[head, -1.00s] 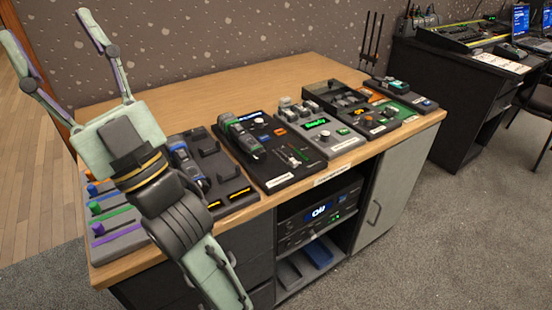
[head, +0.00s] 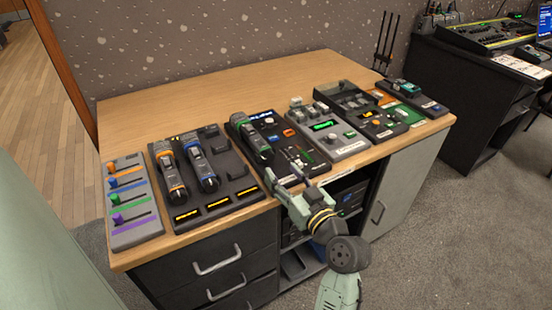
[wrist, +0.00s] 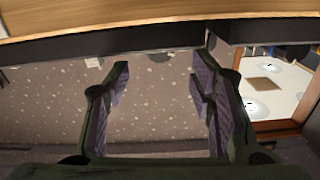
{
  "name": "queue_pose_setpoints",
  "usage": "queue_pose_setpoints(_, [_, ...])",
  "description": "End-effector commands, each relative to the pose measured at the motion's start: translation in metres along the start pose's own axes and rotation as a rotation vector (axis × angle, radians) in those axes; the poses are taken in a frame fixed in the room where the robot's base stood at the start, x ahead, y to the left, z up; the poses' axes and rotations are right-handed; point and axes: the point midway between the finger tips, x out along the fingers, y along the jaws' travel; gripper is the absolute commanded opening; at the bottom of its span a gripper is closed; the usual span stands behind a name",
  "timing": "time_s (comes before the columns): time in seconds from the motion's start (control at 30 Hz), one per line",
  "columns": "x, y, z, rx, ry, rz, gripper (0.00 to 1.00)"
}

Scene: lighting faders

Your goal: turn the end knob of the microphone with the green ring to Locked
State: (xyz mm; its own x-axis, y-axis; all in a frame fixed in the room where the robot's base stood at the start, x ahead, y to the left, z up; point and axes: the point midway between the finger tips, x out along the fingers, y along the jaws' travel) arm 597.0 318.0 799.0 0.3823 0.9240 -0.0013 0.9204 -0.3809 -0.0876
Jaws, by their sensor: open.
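The microphone with the green ring (head: 252,138) lies on a dark panel (head: 293,168) near the middle of the table, in the head view. Its end knob is too small to read, so I cannot tell its setting. My gripper (head: 284,174) is at the table's front edge, in front of the near end of that panel, and looks apart from the microphone. In the wrist view, my gripper (wrist: 158,80) has its two fingers spread with nothing between them. No microphone shows in the wrist view.
Microphones with an orange ring (head: 172,177) and a blue ring (head: 203,166) lie on a dark tray to the left. A fader board (head: 133,200) is at far left. A grey console (head: 327,130) stands to the right. The back of the tabletop (head: 220,88) is clear.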

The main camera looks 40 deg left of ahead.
Motion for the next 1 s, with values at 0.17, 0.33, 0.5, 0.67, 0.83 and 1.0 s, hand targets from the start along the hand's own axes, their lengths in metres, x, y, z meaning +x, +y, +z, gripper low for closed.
queue_pose_setpoints(0.17, [0.033,-0.001,-0.003,0.001,0.000,-0.003,0.50])
queue_pose_setpoints(0.33, [0.050,-0.001,-0.002,0.001,0.000,-0.002,0.50])
queue_pose_setpoints(0.5, [0.055,-0.001,-0.001,0.000,0.001,0.000,0.50])
queue_pose_setpoints(0.67, [0.055,0.000,0.000,0.000,0.001,0.000,0.50])
queue_pose_setpoints(0.83, [0.054,0.000,0.000,0.000,0.001,0.000,0.41])
queue_pose_setpoints(1.0, [0.054,0.000,-0.001,0.000,0.001,0.000,0.29])
